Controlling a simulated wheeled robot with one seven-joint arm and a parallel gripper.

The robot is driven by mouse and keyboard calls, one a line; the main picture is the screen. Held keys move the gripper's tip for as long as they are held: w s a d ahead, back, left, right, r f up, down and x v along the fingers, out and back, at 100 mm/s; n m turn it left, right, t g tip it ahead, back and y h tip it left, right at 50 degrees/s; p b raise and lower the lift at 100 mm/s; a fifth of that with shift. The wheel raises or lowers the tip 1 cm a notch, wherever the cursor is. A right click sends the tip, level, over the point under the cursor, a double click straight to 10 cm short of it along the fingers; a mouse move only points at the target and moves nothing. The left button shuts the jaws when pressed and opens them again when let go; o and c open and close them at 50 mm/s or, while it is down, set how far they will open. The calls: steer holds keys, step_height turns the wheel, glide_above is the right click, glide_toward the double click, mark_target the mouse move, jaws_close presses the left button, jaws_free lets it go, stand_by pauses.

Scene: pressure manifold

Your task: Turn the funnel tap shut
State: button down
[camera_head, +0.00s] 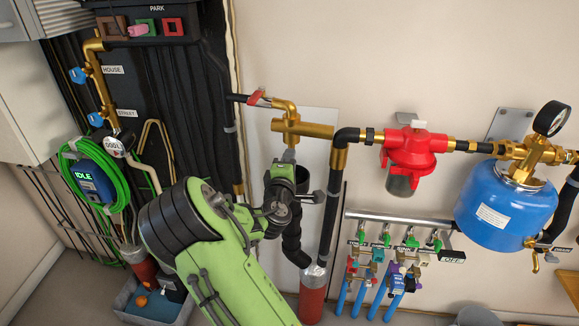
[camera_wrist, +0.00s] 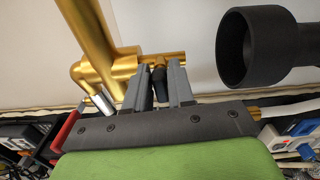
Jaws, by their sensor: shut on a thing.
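My gripper (camera_head: 289,157) is raised to just below the brass tee (camera_head: 302,129) on the wall pipe. In the wrist view its two grey fingers (camera_wrist: 164,75) are shut on a small black part (camera_wrist: 158,82) below a brass fitting (camera_wrist: 160,61). This part looks like the handle of the funnel tap; most of it is hidden between the fingers. The black funnel (camera_wrist: 234,52) opens to the right of the fingers, apart from them. In the head view the funnel is partly hidden behind my gripper.
A red lever (camera_head: 257,97) sits on the pipe left of the tee. A black downpipe (camera_head: 328,205), a red filter (camera_head: 412,150) and a blue tank (camera_head: 500,205) are to the right. A valve rack (camera_head: 390,222) is below. Green hose (camera_head: 75,170) hangs left.

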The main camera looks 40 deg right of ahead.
steer(key=shift+m, duration=0.5)
steer(key=c, duration=1.1)
jaws_free()
steer(key=shift+c, duration=0.2)
steer(key=shift+f, duration=0.1)
